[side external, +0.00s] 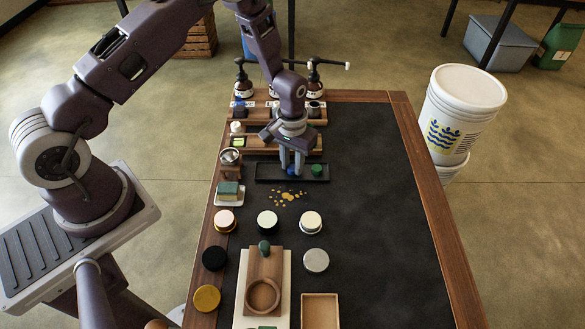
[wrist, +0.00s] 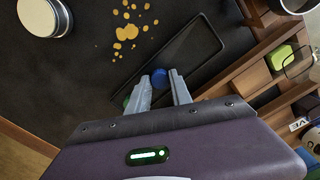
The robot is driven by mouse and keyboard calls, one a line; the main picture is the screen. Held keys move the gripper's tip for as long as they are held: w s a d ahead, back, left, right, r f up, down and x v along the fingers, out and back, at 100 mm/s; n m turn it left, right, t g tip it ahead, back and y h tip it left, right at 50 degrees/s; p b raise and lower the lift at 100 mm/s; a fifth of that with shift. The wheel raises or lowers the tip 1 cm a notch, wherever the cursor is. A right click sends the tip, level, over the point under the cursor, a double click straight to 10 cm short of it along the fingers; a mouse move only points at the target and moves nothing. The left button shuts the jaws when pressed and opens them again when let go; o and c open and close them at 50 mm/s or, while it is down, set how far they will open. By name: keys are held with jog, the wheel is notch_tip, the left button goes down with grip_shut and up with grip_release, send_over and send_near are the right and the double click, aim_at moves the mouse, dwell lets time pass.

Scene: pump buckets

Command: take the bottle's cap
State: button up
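A small blue cap-like piece (side external: 291,171) and a green one (side external: 316,170) are in the long black tray (side external: 265,178). My gripper (side external: 292,174) points down over the tray at the blue piece, fingers apart. In the wrist view the blue piece (wrist: 159,76) shows between the fingertips (wrist: 160,78); I cannot tell whether they touch it. The green piece (wrist: 126,102) is partly hidden by a finger there. Dark pump bottles with white labels stand behind, one at left (side external: 243,82) and one at right (side external: 314,78). Which bottle the cap belongs to is unclear.
Several round lidded tins stand nearer, one white-topped (side external: 267,221). A wooden rack (side external: 262,143) is behind the tray. A metal cup (side external: 230,156) and a sponge (side external: 228,188) are at left. The right of the black mat (side external: 385,210) is clear.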

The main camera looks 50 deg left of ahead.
aim_at(292, 167)
grip_shut()
jog(key=shift+r, duration=3.05)
